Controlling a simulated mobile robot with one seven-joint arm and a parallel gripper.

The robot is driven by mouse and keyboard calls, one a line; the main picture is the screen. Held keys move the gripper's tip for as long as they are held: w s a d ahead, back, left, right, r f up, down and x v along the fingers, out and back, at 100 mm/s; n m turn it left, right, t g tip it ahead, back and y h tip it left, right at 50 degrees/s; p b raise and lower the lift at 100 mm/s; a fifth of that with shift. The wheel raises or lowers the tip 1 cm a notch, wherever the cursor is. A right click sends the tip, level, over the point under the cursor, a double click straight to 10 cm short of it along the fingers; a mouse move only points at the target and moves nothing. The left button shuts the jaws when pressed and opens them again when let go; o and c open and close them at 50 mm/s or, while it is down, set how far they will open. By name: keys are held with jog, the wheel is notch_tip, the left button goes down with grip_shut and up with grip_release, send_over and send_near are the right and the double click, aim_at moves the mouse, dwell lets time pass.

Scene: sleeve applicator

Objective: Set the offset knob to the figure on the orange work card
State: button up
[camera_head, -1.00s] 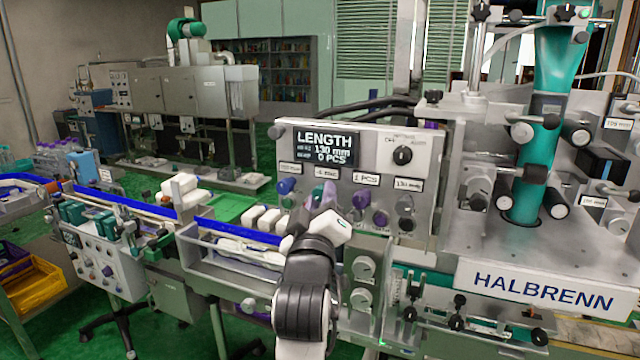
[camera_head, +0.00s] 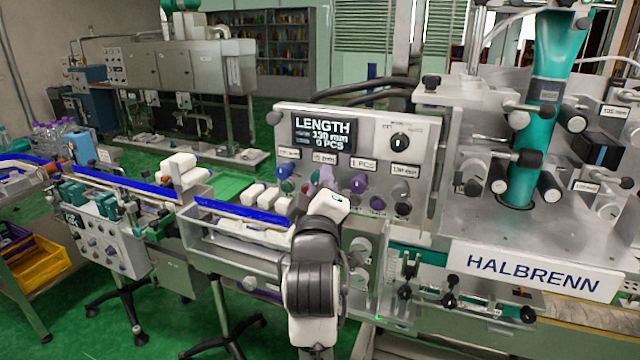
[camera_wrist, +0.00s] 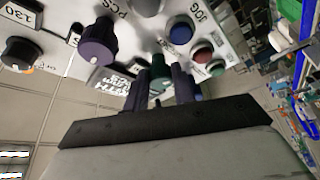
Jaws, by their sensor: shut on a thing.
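The grey control panel (camera_head: 420,165) has a black display (camera_head: 322,132) reading "LENGTH", "130 mm" and "0 PCS". Below it are small labels, one a millimetre label (camera_head: 325,157) whose figure is too small to read surely. My gripper (camera_wrist: 160,88) is shut on a dark green knob (camera_wrist: 158,70), with a purple-grey finger on each side. My gripper (camera_head: 316,180) hides much of this knob in the head view. A purple knob (camera_wrist: 97,43) stands beside it in the wrist view. I see no orange work card.
Blue (camera_wrist: 180,31) and red (camera_wrist: 202,51) buttons sit close to the held knob. The conveyor with white bottles (camera_head: 265,198) runs to the left. The HALBRENN machine (camera_head: 535,272) stands at the right.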

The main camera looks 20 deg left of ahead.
jog(key=o, duration=1)
jog(key=b+v, duration=1.3)
jog(key=b, duration=0.6)
jog(key=shift+s, duration=0.4)
jog(key=shift+d, duration=0.1)
